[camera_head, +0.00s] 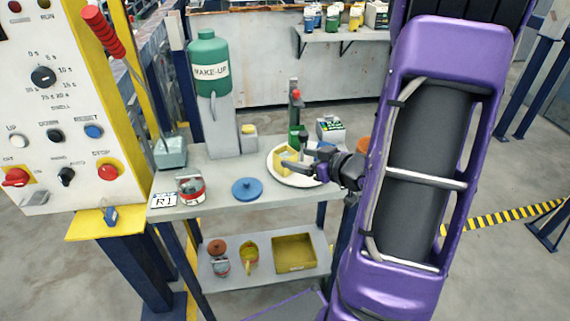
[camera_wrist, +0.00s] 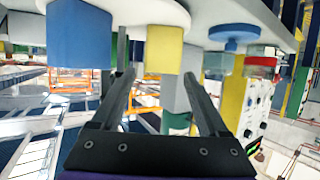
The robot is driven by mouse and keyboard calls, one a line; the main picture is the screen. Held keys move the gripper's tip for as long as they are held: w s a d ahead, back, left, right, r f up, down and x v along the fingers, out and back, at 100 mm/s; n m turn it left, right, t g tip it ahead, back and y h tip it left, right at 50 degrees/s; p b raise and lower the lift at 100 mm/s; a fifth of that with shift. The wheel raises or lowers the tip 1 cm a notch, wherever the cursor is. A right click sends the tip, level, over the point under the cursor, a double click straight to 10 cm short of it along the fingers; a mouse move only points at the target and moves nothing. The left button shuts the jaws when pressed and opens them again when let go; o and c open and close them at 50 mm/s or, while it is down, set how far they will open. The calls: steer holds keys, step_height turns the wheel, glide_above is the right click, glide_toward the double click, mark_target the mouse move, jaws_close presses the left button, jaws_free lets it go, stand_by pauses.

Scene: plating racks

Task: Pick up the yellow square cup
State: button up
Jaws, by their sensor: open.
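The yellow square cup (camera_head: 287,160) stands on a round white plate (camera_head: 304,184) on the table. In the wrist view, which is upside down, the yellow cup (camera_wrist: 162,50) shows just beyond and between my fingertips. My gripper (camera_head: 316,161) is to the right of the cup in the head view, with its fingers pointing at it. My gripper (camera_wrist: 158,80) is open, and nothing is held between its fingers. A blue cup (camera_wrist: 80,36) is on the same plate (camera_wrist: 130,10), beside the yellow one; my gripper hides it in the head view.
A blue knobbed lid (camera_head: 247,189) and a red-and-grey can (camera_head: 190,188) stand left of the plate. A green bottle (camera_head: 294,120) and a small box (camera_head: 331,129) are behind it. A lower shelf holds a yellow tray (camera_head: 295,271) and a yellow jug (camera_head: 249,257).

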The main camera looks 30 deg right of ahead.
mark_target(280, 153)
steer(key=x, duration=0.3)
steer(key=shift+w+f, duration=0.15)
steer(key=shift+w, duration=0.15)
steer(key=shift+a+b+x, duration=0.15)
steer(key=shift+b+x, duration=0.1)
steer(key=shift+x, duration=1.1)
steer(key=shift+a+b+x, duration=0.15)
steer(key=shift+b+x, duration=0.1)
steer(key=shift+x, duration=1.1)
steer(key=c, duration=1.2)
